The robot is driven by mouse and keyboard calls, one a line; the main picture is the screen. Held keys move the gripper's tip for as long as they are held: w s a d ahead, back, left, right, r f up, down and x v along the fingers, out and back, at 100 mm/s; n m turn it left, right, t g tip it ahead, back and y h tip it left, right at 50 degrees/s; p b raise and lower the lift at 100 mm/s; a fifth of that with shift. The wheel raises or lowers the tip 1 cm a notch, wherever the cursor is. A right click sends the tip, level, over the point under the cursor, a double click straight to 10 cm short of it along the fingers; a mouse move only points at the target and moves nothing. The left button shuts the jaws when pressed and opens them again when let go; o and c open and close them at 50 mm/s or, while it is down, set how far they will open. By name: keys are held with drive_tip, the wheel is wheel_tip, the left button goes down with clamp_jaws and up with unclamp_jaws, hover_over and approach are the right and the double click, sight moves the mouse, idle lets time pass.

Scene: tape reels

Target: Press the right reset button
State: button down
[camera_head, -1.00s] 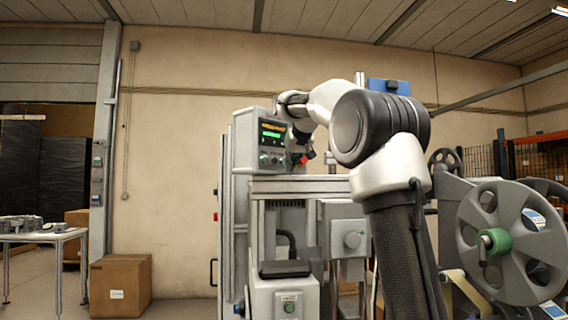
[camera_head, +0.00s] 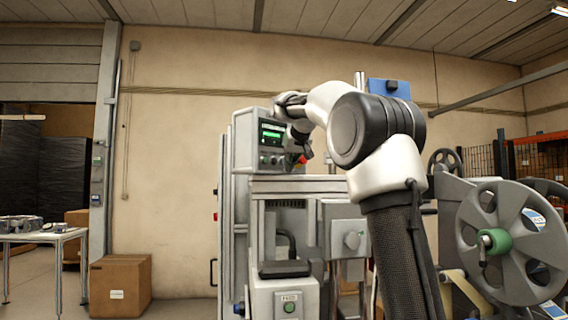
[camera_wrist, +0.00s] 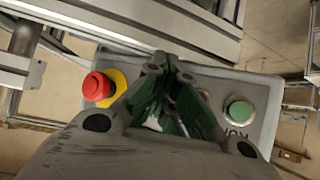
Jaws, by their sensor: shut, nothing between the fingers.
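My gripper (camera_wrist: 172,75) is shut and empty in the wrist view, its fingers in front of the middle of a grey control panel (camera_wrist: 262,92). On the panel, a red mushroom button (camera_wrist: 97,87) on a yellow ring is left of the fingers, and a green round button (camera_wrist: 240,112) is right of them. The fingers partly hide another round control between these. I cannot tell if the fingertips touch it. In the head view, the grey control box (camera_head: 243,146) has a green-lit screen (camera_head: 271,133) and small controls below. My arm hides its right side.
A lower machine box (camera_head: 262,301) carries a green button (camera_head: 289,307). A large grey reel (camera_head: 510,243) stands at right. A cardboard box (camera_head: 120,285) and a white table (camera_head: 40,237) are at left, with open floor between them and the machine.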

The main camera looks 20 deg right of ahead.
drive_tip(key=shift+s, duration=0.15)
drive_tip(key=shift+s+d, duration=0.25)
drive_tip(key=shift+s, duration=0.3)
drive_tip(key=shift+s+d, duration=0.3)
drive_tip(key=shift+s, duration=0.5)
drive_tip(key=shift+s+d, duration=0.35)
drive_tip(key=shift+s, duration=0.4)
drive_tip(key=shift+s+d, duration=0.3)
drive_tip(key=shift+s, duration=0.5)
wheel_tip(320, 180, down, 10)
drive_tip(key=s+g, duration=0.2)
drive_tip(key=s, duration=0.1)
drive_tip(key=s+a+f+g, duration=0.1)
drive_tip(key=s+a+f, duration=0.2)
drive_tip(key=s+f, duration=0.5)
drive_tip(key=s+a+f+n+g+y, duration=0.1)
drive_tip(key=s+a+f+g, duration=0.1)
drive_tip(key=s+f, duration=0.6)
drive_tip(key=s+a+f+g, duration=0.1)
drive_tip(key=s+a+f, duration=0.4)
drive_tip(key=s, duration=1.4)
wheel_tip(320, 180, down, 3)
drive_tip(key=shift+f+n+y, duration=0.1)
drive_tip(key=shift+n+y, duration=0.2)
